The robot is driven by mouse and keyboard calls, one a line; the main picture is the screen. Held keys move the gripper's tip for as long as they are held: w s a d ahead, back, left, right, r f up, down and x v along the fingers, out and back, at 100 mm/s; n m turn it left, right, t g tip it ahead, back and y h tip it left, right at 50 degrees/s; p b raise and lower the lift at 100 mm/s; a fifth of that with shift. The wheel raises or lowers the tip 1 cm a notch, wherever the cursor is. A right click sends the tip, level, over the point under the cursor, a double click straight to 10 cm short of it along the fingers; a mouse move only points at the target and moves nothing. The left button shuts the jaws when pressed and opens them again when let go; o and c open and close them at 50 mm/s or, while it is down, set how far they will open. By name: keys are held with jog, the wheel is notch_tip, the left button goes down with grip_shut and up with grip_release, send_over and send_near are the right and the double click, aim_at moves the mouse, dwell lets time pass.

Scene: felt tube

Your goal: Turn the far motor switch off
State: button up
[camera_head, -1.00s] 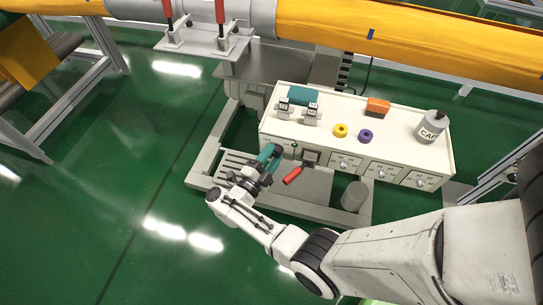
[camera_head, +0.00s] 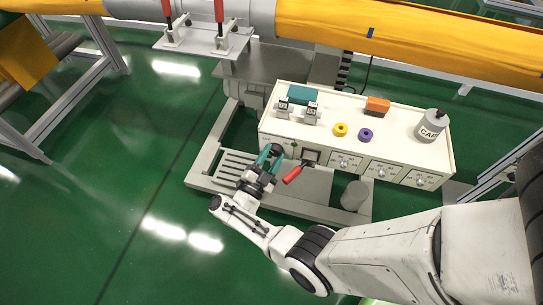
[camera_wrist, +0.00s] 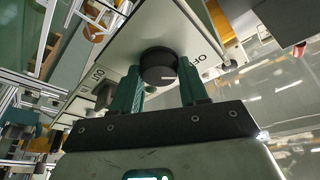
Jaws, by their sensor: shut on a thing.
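A round black switch knob (camera_wrist: 158,66) sits on a pale panel in the wrist view. In the head view my gripper (camera_head: 270,155) reaches the left end of the front of the cream control box (camera_head: 390,128). The knob is hidden there behind my gripper.
A red-handled lever (camera_head: 293,174) sticks out just right of my gripper. Several dials line the box front. A yellow ring (camera_head: 340,129), a purple ring (camera_head: 365,135), an orange block (camera_head: 377,106) and a grey can (camera_head: 431,126) stand on top. Green floor at the left is clear.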

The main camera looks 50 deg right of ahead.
jog(key=o, duration=1.1)
jog(key=shift+c, duration=0.2)
jog(key=b+v, duration=0.1)
jog(key=v, duration=0.9)
jog(key=shift+a+b, duration=0.3)
jog(key=shift+a, duration=0.05)
jog(key=shift+f, duration=0.15)
